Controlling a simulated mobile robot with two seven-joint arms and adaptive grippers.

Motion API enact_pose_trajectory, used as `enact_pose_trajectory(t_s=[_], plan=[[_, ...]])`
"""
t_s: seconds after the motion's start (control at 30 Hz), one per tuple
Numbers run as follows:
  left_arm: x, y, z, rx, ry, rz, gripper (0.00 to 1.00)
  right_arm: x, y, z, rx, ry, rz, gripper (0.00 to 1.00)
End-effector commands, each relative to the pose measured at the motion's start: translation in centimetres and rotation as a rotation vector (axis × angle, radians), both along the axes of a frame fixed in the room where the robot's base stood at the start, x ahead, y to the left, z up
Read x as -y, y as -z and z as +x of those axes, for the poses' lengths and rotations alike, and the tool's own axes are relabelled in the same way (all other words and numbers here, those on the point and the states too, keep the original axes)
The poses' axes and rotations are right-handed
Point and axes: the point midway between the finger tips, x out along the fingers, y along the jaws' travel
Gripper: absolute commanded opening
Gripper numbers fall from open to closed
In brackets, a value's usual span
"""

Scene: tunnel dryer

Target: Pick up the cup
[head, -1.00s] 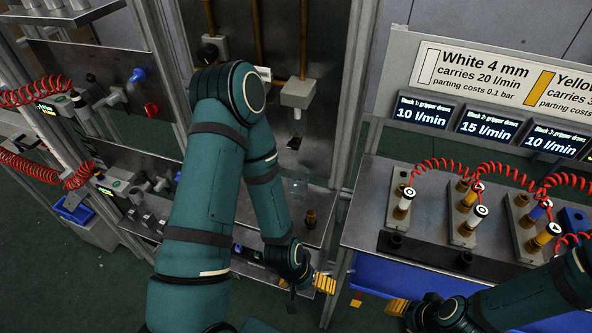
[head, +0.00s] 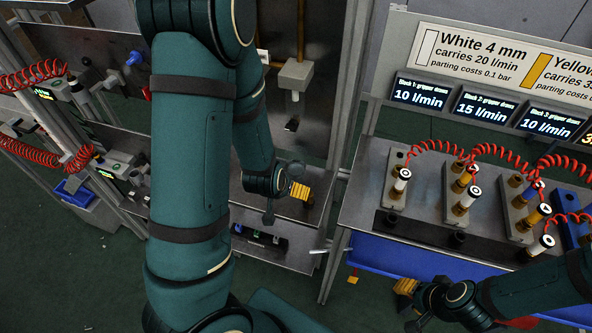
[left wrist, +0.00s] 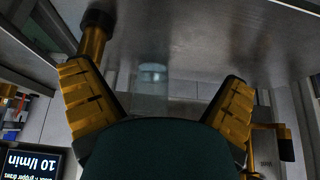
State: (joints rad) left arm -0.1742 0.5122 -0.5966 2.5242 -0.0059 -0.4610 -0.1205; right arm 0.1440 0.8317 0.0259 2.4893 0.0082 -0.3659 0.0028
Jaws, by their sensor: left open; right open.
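A clear see-through cup (left wrist: 152,78) shows faintly in the left wrist view, ahead of and between the open fingers of my left gripper (left wrist: 158,98). It is apart from both fingers; how far is hard to tell. In the head view my left gripper (head: 301,190) is over the metal shelf of the middle station, with its yellow fingers pointing right. My right gripper (head: 406,287) is open and empty at the lower right, in front of the blue bin.
A brass fitting (left wrist: 97,28) stands close to one left finger in the left wrist view. A grey dispenser (head: 295,76) hangs above the shelf. To the right, a bench (head: 353,205) holds blocks with red coiled hoses. A metal post (head: 345,120) separates the stations.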

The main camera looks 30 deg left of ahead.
Motion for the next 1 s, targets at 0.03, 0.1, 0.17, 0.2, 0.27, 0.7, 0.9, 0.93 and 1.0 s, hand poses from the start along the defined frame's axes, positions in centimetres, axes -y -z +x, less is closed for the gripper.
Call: enact_pose_trajectory(t_s=[0.03, 0.1, 0.17, 0.2, 0.27, 0.7, 0.9, 0.93, 1.0], plan=[[0.0, 0.4, 0.3, 0.005, 0.002, -0.002, 1.00, 0.0, 1.2, 0.0, 0.000, 0.000, -0.001, 0.41], [0.1, 0.4, 0.5, 0.005, 0.002, -0.006, 1.00, 0.0, 2.1, 0.0, -0.001, 0.001, -0.003, 0.41], [0.1, 0.4, 0.6, 0.006, 0.002, -0.012, 1.00, -0.1, 2.8, 0.0, -0.001, 0.003, -0.004, 0.41], [-0.2, 0.1, 1.4, 0.001, 0.000, -0.010, 1.00, -0.1, 2.4, 0.0, -0.001, 0.002, -0.004, 0.41], [-0.5, 0.0, 2.6, 0.002, 0.001, -0.010, 1.00, 0.0, 2.1, 0.0, -0.001, 0.003, -0.004, 0.41], [-1.4, 0.0, 6.6, 0.001, 0.000, -0.010, 1.00, -0.1, 1.9, 0.0, 0.000, 0.002, -0.003, 0.41], [-2.1, 0.0, 9.6, 0.000, 0.000, -0.010, 1.00, 0.0, 1.8, 0.0, 0.000, 0.002, -0.003, 0.41], [-2.2, 0.0, 10.0, 0.000, 0.000, -0.010, 1.00, 0.0, 1.8, 0.0, 0.000, 0.002, -0.003, 0.41], [-2.3, 0.7, 10.2, -0.004, 0.000, -0.011, 1.00, 0.0, 1.9, 0.0, 0.000, 0.002, -0.003, 0.41]])
